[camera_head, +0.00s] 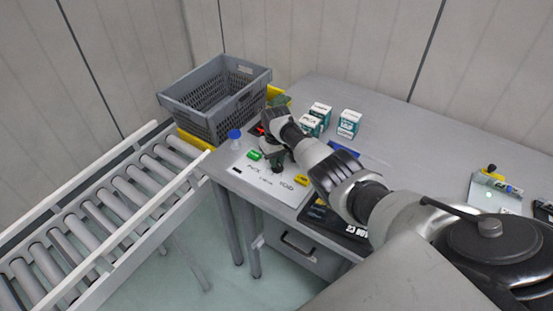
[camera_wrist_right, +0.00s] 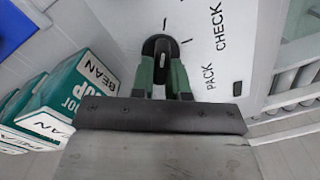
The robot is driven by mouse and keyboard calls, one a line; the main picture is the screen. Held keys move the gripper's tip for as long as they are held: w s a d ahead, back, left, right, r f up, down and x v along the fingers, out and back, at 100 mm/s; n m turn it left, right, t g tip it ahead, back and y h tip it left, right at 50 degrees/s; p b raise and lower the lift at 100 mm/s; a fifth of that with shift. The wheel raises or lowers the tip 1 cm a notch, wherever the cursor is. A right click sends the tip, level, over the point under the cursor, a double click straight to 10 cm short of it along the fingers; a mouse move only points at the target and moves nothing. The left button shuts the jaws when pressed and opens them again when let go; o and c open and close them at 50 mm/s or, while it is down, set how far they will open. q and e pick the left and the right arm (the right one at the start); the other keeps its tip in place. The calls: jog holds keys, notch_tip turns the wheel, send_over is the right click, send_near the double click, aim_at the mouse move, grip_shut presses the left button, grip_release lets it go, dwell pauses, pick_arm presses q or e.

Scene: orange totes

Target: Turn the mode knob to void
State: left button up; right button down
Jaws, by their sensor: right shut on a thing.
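The mode knob (camera_wrist_right: 160,45) is black with a pale pointer line, on a white panel (camera_wrist_right: 205,55) with tick marks. In the right wrist view the words PACK and CHECK show to its right. My right gripper (camera_wrist_right: 161,76) has its two green fingers shut on the knob, one on each side. The pointer line runs roughly up and down in that view; I cannot tell which label it points at. In the head view the panel (camera_head: 262,186) lies on the table with VOID printed near its front. There my right gripper (camera_head: 276,160) hides the knob.
A grey crate (camera_head: 212,108) stands behind left, beside a roller conveyor (camera_head: 105,205). White-and-green boxes (camera_head: 349,121) stand behind my right arm. A blue piece (camera_head: 235,138), a green block (camera_head: 254,155) and a yellow block (camera_head: 301,181) sit around the panel.

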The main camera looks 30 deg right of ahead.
dwell(0.5)
jog(key=c, duration=1.1)
grip_release()
jog(key=shift+r, duration=0.55)
notch_tip(320, 180, up, 10)
jog(key=shift+f, duration=0.1)
